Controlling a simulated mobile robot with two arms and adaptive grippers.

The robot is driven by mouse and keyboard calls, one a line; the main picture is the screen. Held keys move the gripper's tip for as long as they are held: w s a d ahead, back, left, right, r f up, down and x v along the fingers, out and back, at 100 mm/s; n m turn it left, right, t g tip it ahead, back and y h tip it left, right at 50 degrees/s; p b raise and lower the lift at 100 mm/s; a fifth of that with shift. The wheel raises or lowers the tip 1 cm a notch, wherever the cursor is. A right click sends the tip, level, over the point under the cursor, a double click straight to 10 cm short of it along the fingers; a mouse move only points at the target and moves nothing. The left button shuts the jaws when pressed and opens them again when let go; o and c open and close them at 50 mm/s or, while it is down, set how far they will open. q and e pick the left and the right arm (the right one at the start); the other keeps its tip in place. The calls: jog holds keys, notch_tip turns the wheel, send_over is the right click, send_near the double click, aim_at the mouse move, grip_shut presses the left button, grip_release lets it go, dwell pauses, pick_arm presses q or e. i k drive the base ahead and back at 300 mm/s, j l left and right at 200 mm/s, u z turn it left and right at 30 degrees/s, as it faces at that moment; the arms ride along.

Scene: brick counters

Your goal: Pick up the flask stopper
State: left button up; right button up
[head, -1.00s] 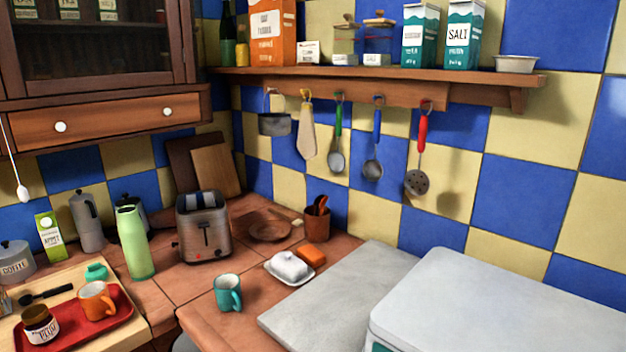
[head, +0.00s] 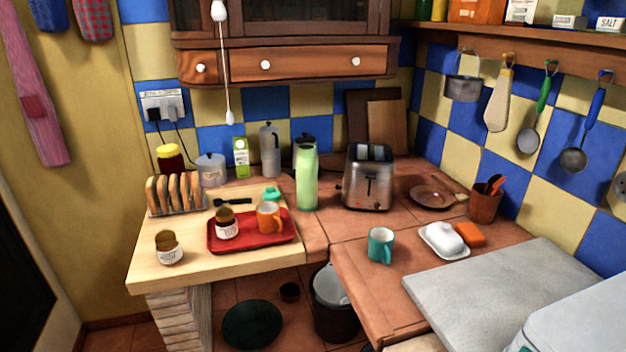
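A small teal-green cap (head: 271,194), which looks like the flask stopper, lies on the pale wooden board just behind the red tray. A tall light green flask (head: 307,180) stands upright on the tiled counter to its right, apart from it. Neither of my grippers is in view.
The red tray (head: 284,236) holds an orange mug (head: 268,217) and a brown-topped jar (head: 226,224). A black utensil (head: 232,202) lies left of the cap. A toast rack (head: 174,212) stands at the left, a toaster (head: 368,183) right of the flask. The board's front is mostly clear.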

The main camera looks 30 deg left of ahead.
aim_at(271, 194)
jog(key=u, duration=1.25)
jog(key=i+j+u, duration=0.2)
jog(key=i+l, duration=0.05)
jog(key=l, duration=0.05)
